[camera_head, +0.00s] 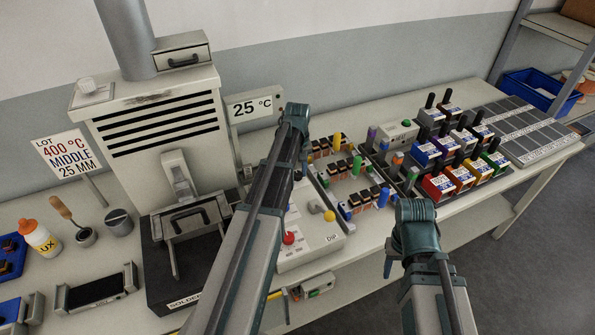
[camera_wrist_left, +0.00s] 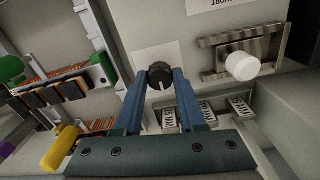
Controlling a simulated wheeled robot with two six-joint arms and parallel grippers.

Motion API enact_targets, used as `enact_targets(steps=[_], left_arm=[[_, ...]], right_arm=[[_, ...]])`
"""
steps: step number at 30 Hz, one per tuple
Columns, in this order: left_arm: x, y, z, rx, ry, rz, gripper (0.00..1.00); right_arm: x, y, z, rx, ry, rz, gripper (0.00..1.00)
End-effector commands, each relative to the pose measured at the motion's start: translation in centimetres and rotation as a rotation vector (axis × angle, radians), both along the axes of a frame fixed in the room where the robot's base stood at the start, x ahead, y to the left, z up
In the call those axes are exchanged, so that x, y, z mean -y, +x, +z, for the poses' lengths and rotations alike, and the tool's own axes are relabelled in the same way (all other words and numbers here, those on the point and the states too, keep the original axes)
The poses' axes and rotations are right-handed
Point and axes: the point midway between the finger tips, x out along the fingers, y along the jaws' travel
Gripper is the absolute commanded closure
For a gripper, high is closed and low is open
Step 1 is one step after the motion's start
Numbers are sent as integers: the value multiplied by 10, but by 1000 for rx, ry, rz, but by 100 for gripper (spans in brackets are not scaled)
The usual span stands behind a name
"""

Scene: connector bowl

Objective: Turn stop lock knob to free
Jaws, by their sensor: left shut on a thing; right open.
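A round black knob with a white pointer line (camera_wrist_left: 160,73) sits on a pale panel in the left wrist view. My left gripper (camera_wrist_left: 160,84) is shut on this knob, one blue finger on each side. The pointer line points down in that view. In the head view my left arm reaches to the back of the bench, and its wrist (camera_head: 296,118) hides the knob and fingertips. Small plates (camera_wrist_left: 205,112) marked in MM stand below the knob. My right gripper (camera_head: 390,262) is open and empty near the bench's front edge.
A white round knob (camera_wrist_left: 242,66) on a slotted metal bracket is to the right. A sign (camera_head: 68,155) reads LOT 400 °C MIDDLE 25 MM; a display (camera_head: 250,107) reads 25 °C. A control box with a red button (camera_head: 289,238) and connector racks (camera_head: 362,190) crowd the bench.

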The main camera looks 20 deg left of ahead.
Motion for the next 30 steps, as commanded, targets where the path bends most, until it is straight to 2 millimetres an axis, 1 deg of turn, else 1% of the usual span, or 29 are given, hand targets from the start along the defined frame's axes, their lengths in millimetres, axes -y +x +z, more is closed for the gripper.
enact_targets(steps=[14, 15, 19, 20, 30], left_arm=[[0, 0, 0, 0, 0, 13, 100], [0, 0, 0, 0, 0, 13, 57], [0, 0, 0, 0, 0, 12, 34], [0, 0, 0, 0, 0, 12, 31], [0, 0, 1, 0, 0, 11, 31]], right_arm=[[0, 0, 0, 0, 0, 0, 50], [0, 0, 0, 0, 0, 0, 50], [0, 0, 0, 0, 0, 0, 50], [0, 0, 0, 0, 0, 0, 50], [0, 0, 1, 0, 0, 0, 50]])
